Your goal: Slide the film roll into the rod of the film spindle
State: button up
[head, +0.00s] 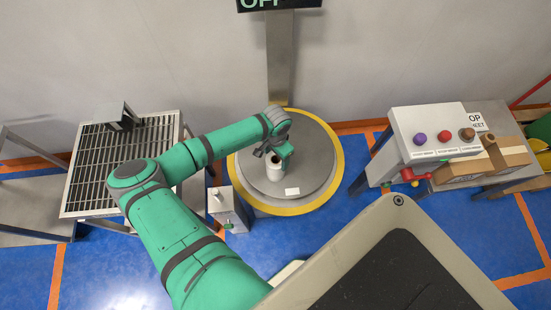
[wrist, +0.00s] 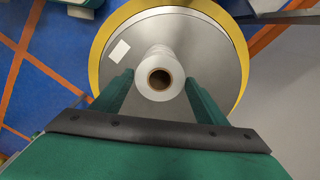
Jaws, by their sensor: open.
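The film roll (wrist: 160,78) is a white cylinder with a brown core. It stands upright on a round grey turntable (wrist: 215,45) with a yellow rim; in the head view it shows as a small white shape (head: 261,170) partly hidden by my gripper. My gripper (wrist: 160,95) is open, with one green finger on each side of the roll's near part as seen from the wrist. In the head view my gripper (head: 276,158) is over the turntable (head: 305,150) at the roll. I cannot tell whether the fingers touch it. I cannot make out the film spindle's rod for certain.
A grey column (head: 280,60) rises behind the turntable. A slatted metal table (head: 85,190) stands at left. A small grey box (head: 229,209) stands by the turntable's front left. A button panel (head: 435,133) and cardboard boxes (head: 510,153) are at right. Blue floor lies between.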

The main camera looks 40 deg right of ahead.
jog(key=shift+c, duration=0.7)
jog(key=c, duration=1.1)
jog(key=shift+r, duration=0.25)
notch_tip(320, 180, up, 8)
jog(key=shift+f, duration=0.2)
jog(key=shift+w, duration=0.1)
